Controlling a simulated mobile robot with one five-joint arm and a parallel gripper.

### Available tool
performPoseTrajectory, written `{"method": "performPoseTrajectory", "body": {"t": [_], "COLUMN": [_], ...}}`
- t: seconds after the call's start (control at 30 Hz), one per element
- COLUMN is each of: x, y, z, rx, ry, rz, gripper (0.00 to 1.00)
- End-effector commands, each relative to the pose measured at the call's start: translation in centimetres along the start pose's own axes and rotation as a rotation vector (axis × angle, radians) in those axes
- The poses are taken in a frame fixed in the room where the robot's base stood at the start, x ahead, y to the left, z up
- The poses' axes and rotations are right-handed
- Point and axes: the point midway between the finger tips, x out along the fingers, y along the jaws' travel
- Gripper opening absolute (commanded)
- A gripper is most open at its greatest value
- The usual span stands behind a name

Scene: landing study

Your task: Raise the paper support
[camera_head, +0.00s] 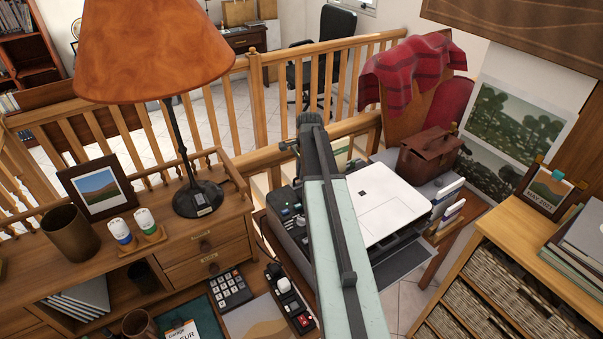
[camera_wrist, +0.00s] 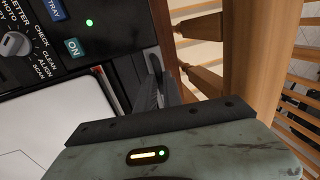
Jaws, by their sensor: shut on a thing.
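The printer (camera_head: 385,205) has a white lid and a dark control panel, and stands on a low surface by the wooden railing. In the wrist view its panel (camera_wrist: 45,40) fills the upper left, with a knob and a lit green light. A dark upright part at the printer's rear edge (camera_wrist: 128,80), apparently the paper support, shows partly beside my gripper (camera_wrist: 155,78). My gripper is shut on it, at the side toward the railing. In the head view my arm hides the jaws and most of this part, so its tilt cannot be told.
The wooden railing (camera_head: 262,95) runs close behind the printer. A brown leather bag (camera_head: 430,152) stands at the printer's far right. A lamp with an orange shade (camera_head: 155,45) stands on the desk at left. A cabinet with wicker drawers (camera_head: 500,290) is at right.

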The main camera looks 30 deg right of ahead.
Motion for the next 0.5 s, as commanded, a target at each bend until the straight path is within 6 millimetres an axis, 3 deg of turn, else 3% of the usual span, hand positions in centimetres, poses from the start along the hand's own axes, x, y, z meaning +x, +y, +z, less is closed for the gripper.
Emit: {"method": "performPoseTrajectory", "body": {"t": [0.3, 0.5], "x": [-6.3, -8.0], "y": [-1.3, -1.6], "z": [-0.1, -0.1], "rx": [0.001, 0.001], "ry": [0.001, 0.001], "rz": [0.0, 0.0], "gripper": [0.0, 0.0]}}
